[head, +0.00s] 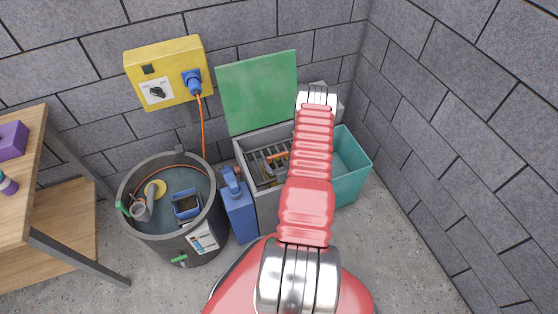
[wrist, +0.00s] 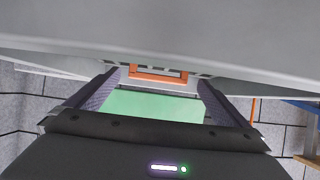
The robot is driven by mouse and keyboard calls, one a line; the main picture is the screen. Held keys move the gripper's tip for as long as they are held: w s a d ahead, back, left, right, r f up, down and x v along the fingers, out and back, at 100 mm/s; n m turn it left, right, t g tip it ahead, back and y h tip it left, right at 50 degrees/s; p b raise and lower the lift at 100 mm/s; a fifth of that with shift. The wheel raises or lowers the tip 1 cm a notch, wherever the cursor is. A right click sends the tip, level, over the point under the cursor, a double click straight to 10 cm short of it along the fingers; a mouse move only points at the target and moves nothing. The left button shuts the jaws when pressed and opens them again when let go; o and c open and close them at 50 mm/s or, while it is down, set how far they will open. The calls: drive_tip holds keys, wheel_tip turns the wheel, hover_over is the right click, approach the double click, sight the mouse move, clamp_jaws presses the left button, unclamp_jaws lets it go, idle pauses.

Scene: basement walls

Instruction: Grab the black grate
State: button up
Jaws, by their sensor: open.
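The black grate (head: 256,164) appears to be the dark slatted piece inside the open grey bin (head: 243,155) in the head view. Small orange and blue items show at the slats, and my arm covers the bin's right part. In the head view my gripper is hidden by my arm, which reaches over the bin. In the wrist view my gripper (wrist: 158,80) is open, with its two fingers wide apart. An orange frame-like piece (wrist: 158,73) and a green surface show between them. I see no grate clearly held there.
The bin's green lid (head: 258,92) stands raised behind it. A teal bin (head: 350,168) is on the right, and a blue canister (head: 238,210) and a round grey tub (head: 170,238) on the left.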

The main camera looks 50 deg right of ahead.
sight(279, 156)
drive_tip(key=shift+x, duration=2.15)
drive_tip(key=shift+d+r, duration=0.15)
drive_tip(key=shift+d, duration=0.05)
drive_tip(key=shift+c, duration=0.4)
drive_tip(key=c, duration=1.3)
drive_tip(key=shift+r, duration=0.15)
drive_tip(key=shift+r, duration=4.95)
